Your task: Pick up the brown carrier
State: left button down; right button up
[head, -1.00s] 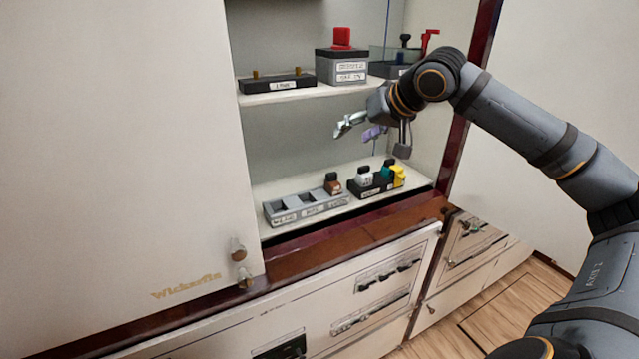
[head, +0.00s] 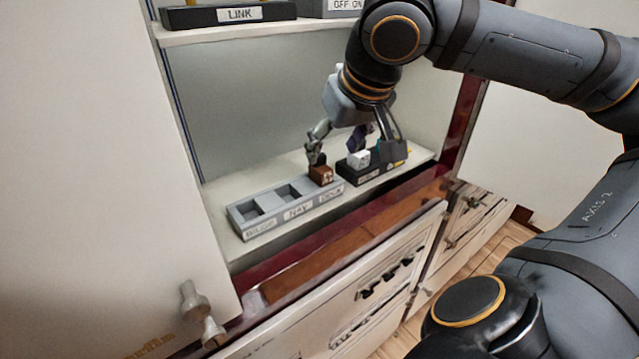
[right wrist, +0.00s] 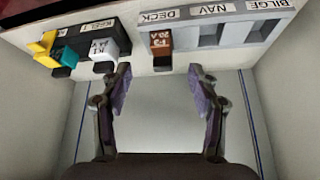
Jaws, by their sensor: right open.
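The brown carrier (head: 322,174) sits in the end slot of the grey rack (head: 245,233) on the lower shelf. In the right wrist view, the brown carrier (right wrist: 160,44) stands by the DECK label. My right gripper (head: 338,147) is open above and behind it. In the right wrist view, the fingers of the right gripper (right wrist: 160,72) stand apart, with the carrier ahead between their tips; nothing is held. In the head view one finger partly covers the carrier's top. My left gripper is not in view.
A black rack (head: 362,178) stands close beside, holding a white carrier (head: 359,159), a teal carrier (right wrist: 66,57) and a yellow carrier (right wrist: 42,50). The grey rack's NAV and BILGE slots are empty. The upper shelf (head: 215,30) hangs above, with a LINK box (head: 240,15) on it.

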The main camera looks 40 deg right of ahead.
aim_at(322, 168)
jog(key=shift+x, duration=1.05)
jog(key=shift+w+d+f, duration=0.15)
jog(key=shift+w, duration=0.15)
jog(key=shift+f+b, duration=0.25)
jog(key=shift+b, duration=0.1)
jog(key=b+x, duration=0.1)
jog(key=x, duration=0.3)
jog(key=shift+w+a+f+b, duration=0.1)
jog(key=shift+a+b, duration=0.1)
jog(key=shift+b, duration=0.15)
jog(key=shift+w+f, duration=0.15)
jog(key=shift+w, duration=0.05)
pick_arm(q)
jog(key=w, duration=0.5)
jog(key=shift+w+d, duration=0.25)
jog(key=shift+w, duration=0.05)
pick_arm(e)
jog(key=shift+s, duration=0.1)
jog(key=shift+c, duration=0.8)
grip_shut()
